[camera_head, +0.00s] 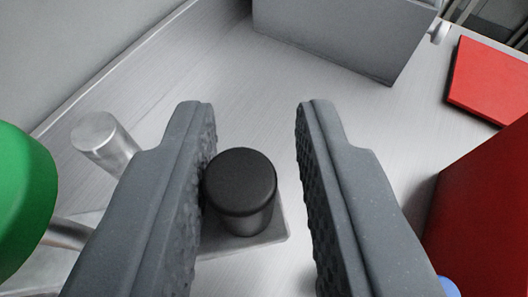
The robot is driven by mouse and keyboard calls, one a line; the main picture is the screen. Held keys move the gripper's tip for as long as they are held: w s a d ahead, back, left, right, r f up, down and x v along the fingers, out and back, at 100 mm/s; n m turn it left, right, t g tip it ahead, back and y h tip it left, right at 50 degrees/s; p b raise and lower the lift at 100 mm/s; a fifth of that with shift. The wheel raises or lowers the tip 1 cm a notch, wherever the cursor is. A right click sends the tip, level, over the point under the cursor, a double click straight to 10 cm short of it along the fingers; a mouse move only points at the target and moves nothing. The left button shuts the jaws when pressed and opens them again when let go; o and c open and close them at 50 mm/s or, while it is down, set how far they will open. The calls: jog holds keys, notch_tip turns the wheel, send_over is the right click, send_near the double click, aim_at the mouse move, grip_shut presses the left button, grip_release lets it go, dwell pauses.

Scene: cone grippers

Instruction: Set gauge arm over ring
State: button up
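My gripper (256,104) is open, with its two grey textured fingers reaching forward. A black round knob (240,183) stands between the fingers. It is close to the left finger, and I cannot tell whether they touch; a clear gap separates it from the right finger. The knob stands on a flat grey metal plate (272,232), partly hidden behind the left finger. I cannot tell whether this plate and knob are the gauge arm. No ring can be clearly made out.
A metal peg (101,141) and a green rounded object (22,201) are at the left. A grey box (340,35) stands at the back. A red block (487,215) and a red flat piece (490,78) are at the right. The metal surface (225,65) ahead is bare.

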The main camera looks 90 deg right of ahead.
jog(key=shift+w, duration=0.15)
jog(key=s+a+b, duration=0.1)
jog(key=a+b, duration=0.2)
jog(key=a, duration=1)
jog(key=shift+r+b, duration=0.15)
jog(key=shift+b, duration=0.25)
jog(key=shift+c, duration=0.2)
